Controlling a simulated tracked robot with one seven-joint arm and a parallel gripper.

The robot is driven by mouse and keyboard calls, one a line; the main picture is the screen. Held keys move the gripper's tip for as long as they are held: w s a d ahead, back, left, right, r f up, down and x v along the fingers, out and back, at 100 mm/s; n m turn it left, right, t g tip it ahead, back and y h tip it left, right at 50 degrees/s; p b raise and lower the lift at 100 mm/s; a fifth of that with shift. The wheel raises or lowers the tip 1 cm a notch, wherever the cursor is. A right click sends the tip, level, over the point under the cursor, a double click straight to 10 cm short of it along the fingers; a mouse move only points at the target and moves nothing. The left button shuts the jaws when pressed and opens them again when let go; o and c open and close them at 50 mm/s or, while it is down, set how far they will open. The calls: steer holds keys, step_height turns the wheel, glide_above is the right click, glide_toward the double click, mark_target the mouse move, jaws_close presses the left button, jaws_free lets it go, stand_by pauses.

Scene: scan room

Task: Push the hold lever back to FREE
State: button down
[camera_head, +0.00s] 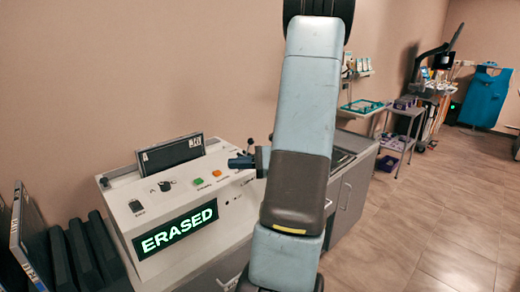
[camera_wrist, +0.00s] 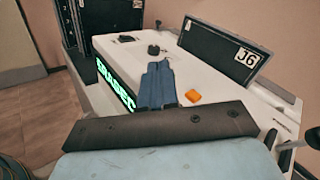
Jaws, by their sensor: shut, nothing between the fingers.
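A white console (camera_head: 115,192) stands against the wall, with a green-lit display (camera_head: 176,229) reading ERASED. On its sloped top are a small dark knob or lever (camera_head: 165,185) and a dark fitting (camera_head: 135,206) with a tiny unreadable label. I cannot tell which one is the hold lever. My gripper (camera_head: 236,163) is shut and empty, over the right part of the console. In the wrist view the blue fingers (camera_wrist: 160,63) point across the panel towards the dark knob (camera_wrist: 154,50), apparently apart from it. HOLD and FREE markings are not legible.
A dark plate (camera_wrist: 228,52) marked J6 stands upright in the console's back slot. A green button (camera_head: 198,181) and an orange button (camera_head: 216,174) lie near my fingers. Dark panels (camera_head: 85,250) stand at the left. Open floor (camera_head: 430,235) lies right.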

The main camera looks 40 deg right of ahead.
steer(key=s+d+f+m+t+h, duration=0.2)
steer(key=d+f+m+t+h, duration=0.1)
steer(key=d, duration=0.6)
steer(key=s+d+f+m+t+h, duration=0.3)
steer(key=d+f+m+t+h, duration=0.1)
steer(key=d+m+t+h, duration=0.2)
steer(key=d+m+t, duration=0.1)
steer(key=d+m, duration=0.1)
steer(key=d, duration=0.1)
steer(key=shift+d+m, duration=0.3)
steer(key=shift+f, duration=0.1)
steer(key=x, duration=1.4)
steer(key=shift+s+d, duration=0.1)
steer(key=shift+d, duration=0.1)
steer(key=shift+h, duration=0.3)
